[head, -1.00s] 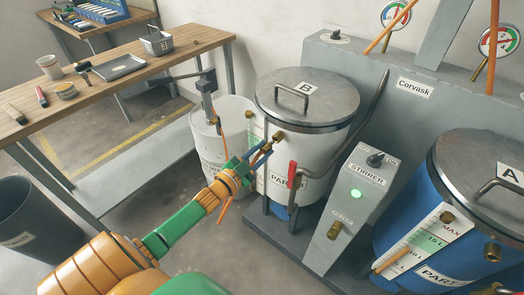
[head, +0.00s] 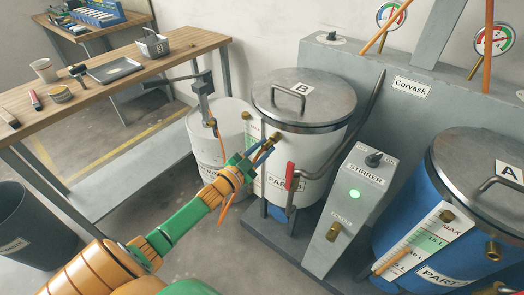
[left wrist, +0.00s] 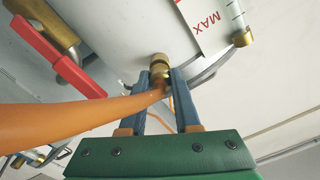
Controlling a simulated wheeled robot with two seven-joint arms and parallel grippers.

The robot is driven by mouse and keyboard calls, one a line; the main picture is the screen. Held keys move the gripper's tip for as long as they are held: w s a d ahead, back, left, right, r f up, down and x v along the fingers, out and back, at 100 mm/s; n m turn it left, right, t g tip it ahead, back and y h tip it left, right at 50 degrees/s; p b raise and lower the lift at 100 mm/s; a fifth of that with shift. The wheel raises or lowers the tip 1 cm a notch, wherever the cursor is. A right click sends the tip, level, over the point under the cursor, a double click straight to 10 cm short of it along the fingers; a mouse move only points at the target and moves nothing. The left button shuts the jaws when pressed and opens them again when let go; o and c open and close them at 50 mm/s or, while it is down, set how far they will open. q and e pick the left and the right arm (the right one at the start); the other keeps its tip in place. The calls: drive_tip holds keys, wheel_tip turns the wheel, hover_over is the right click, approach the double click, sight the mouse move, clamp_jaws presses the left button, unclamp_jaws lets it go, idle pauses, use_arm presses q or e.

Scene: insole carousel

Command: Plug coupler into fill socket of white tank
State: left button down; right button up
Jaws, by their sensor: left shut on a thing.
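The white tank (head: 262,172) labelled B stands in the middle of the head view under a metal lid. A brass fill socket (head: 275,137) juts from its upper wall; it also shows in the left wrist view (left wrist: 158,62). My left gripper (head: 266,150) is at this socket, with its blue fingers (left wrist: 164,84) shut on the brass coupler (left wrist: 167,83) at the end of an orange hose (left wrist: 85,118). The coupler lines up with the socket and looks in contact with it. The fingers partly hide the joint, so I cannot tell how deep it sits. My right gripper is not in view.
A red-handled valve (head: 291,178) is on the tank's front, close right of the gripper. The grey stirrer box (head: 347,215) and blue tank A (head: 395,215) stand further right. A white drum (head: 203,150) is behind left, near the wooden bench (head: 110,88).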

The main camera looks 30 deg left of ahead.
sight(260, 153)
use_arm(q)
drive_tip(key=shift+w+r, duration=0.1)
drive_tip(key=shift+w, duration=0.3)
drive_tip(key=c, duration=0.5)
unclamp_jaws()
drive_tip(key=shift+w, duration=0.15)
drive_tip(key=shift+c, duration=0.2)
drive_tip(key=s, duration=0.7)
drive_tip(key=shift+s+a, duration=0.15)
drive_tip(key=shift+a, duration=0.05)
